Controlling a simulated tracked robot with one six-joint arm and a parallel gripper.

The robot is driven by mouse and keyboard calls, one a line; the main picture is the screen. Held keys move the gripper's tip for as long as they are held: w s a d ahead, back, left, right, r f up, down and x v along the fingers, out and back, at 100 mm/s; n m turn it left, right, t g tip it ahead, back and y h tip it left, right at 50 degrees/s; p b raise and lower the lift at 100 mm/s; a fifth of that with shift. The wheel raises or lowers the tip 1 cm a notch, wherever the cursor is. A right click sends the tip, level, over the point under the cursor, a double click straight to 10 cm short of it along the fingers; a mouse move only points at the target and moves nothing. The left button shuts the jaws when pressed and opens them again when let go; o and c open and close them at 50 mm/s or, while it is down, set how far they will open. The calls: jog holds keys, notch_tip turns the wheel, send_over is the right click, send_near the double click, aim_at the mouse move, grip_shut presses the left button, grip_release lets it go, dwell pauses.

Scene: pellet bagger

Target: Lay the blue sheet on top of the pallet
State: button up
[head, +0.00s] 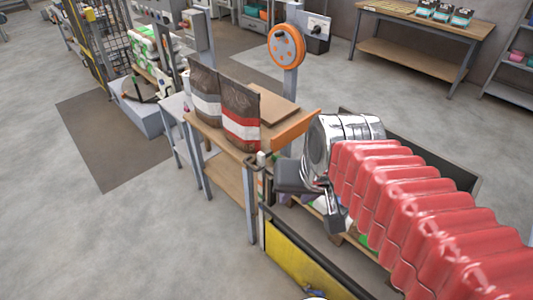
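I cannot make out a blue sheet in the head view. My gripper (312,197), at the end of my red-sleeved arm, has two dark grey fingers spread apart, and I see nothing held between them. It is above a dark-walled bay with a yellow front panel (300,268). Inside the bay, below the gripper, pieces of wooden pallet (337,239) and white-and-green bags (362,240) show. My arm hides most of that load and its top. Another stack of white-and-green bags (146,46) stands at the far left.
A wooden table (228,147) left of the gripper carries two dark bags, one with a white band (206,108), one red-banded (240,129). An orange reel (286,46) stands on a post behind. A workbench (425,23) is at the back right. The left floor is open.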

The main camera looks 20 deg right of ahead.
jog(key=s+a+n, duration=0.1)
jog(key=s+a+r+n, duration=0.1)
jog(key=n, duration=0.1)
jog(key=shift+s+a+t, duration=0.1)
jog(key=shift+s+t, duration=0.25)
jog(key=shift+t, duration=0.05)
jog(key=shift+c, duration=0.5)
dwell(0.5)
